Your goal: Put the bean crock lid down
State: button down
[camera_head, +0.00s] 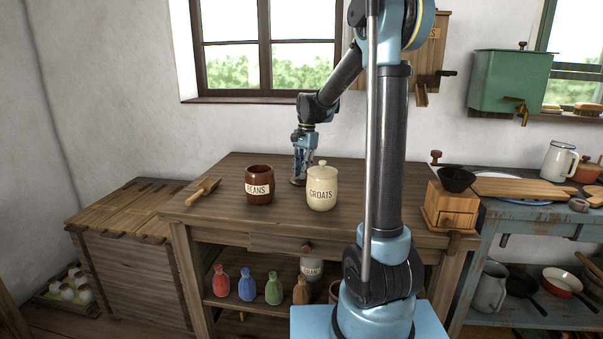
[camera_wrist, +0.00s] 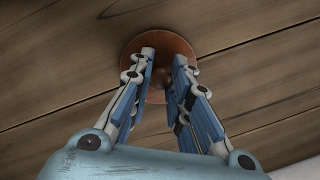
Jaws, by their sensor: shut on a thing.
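The bean crock lid (camera_wrist: 180,45) is a round brown disc seen from above in the wrist view, against the wooden table top. My gripper (camera_wrist: 160,72) is shut on its middle, where the fingers hide most of the knob. In the head view my gripper (camera_head: 299,178) points down at the table, behind and between the two crocks, with a sliver of the lid (camera_head: 298,183) at its tips. The lid is at or just above the wood; I cannot tell if it touches. The brown bean crock (camera_head: 259,186), labelled BEANS, stands upright and open to the left.
A cream crock (camera_head: 322,190) labelled GROATS, with its lid on, stands close to the right of my gripper. A wooden scoop (camera_head: 203,191) lies at the table's left. A coffee mill (camera_head: 450,207) stands at the right end. The table (camera_head: 225,218) is clear behind the bean crock.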

jog(key=c, duration=1.5)
grip_release()
jog(key=shift+f, duration=0.1)
jog(key=r, duration=0.8)
jog(key=w+d+r, duration=0.1)
jog(key=r, duration=0.3)
jog(key=shift+d, duration=0.1)
